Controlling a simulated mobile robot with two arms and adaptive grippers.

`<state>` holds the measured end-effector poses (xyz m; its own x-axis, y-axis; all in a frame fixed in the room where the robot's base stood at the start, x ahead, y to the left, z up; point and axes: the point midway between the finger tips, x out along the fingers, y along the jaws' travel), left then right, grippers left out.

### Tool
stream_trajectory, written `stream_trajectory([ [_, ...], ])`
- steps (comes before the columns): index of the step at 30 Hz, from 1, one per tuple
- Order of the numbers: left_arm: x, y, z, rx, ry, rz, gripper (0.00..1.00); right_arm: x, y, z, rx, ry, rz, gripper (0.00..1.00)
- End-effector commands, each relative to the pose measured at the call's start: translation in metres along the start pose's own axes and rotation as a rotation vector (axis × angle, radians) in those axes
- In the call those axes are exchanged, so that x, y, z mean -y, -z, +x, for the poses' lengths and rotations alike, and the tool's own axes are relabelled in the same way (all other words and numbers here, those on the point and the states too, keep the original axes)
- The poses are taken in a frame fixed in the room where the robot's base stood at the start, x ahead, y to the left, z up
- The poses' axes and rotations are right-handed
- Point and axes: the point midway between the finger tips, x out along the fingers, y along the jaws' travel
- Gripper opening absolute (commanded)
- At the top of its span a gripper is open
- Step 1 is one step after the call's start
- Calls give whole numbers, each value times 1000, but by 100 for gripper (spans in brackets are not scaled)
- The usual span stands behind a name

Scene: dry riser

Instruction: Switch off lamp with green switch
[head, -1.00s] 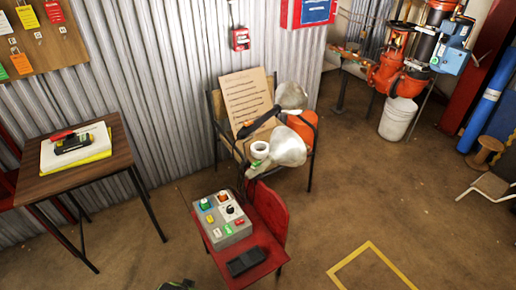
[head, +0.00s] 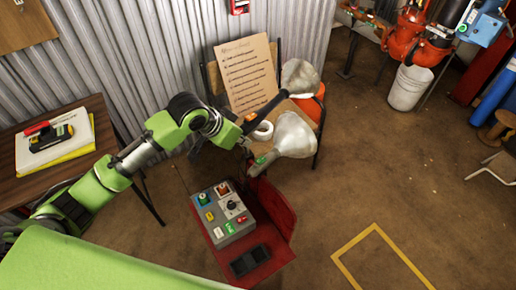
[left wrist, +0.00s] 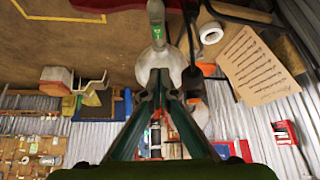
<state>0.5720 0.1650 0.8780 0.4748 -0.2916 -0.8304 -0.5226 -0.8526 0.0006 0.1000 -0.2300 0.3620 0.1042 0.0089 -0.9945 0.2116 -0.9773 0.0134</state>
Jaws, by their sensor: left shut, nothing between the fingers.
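A pale lamp (head: 293,134) with a wide head lies over the front of a chair seat, its handle pointing down-left. A green switch (head: 262,159) sits on its handle. In the left wrist view the lamp's head (left wrist: 160,66) is just beyond my fingertips, with the green switch (left wrist: 157,32) above it in the picture. A second lamp (head: 299,76) with a black handle lies behind. My left gripper (head: 246,143) is shut and empty, close to the left of the lamp; it also shows in the left wrist view (left wrist: 170,90). I cannot tell whether it touches. My right gripper is not in view.
A red chair (head: 277,215) below holds a grey control box (head: 223,213) with coloured buttons. A white roll (head: 263,131) and a text board (head: 247,75) are on the lamps' chair. A wooden table (head: 85,108) stands left.

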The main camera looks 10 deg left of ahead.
Motion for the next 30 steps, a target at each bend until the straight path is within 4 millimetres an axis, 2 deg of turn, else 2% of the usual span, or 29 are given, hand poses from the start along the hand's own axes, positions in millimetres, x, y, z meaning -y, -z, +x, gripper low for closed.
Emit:
stream_trajectory([
  [6, 0, 0, 0, -1, 0, -1, 0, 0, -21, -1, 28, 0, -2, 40],
  [13, 0, 0, 14, -1, -2, -4, 0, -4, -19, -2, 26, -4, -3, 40],
  [19, 0, 0, 52, 1, -2, -4, 0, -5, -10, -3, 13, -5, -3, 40],
  [27, 0, 1, 104, -1, 0, -3, 0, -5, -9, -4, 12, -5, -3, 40],
  [30, 1, -13, 114, 2, 1, -2, 0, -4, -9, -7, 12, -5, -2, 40],
])
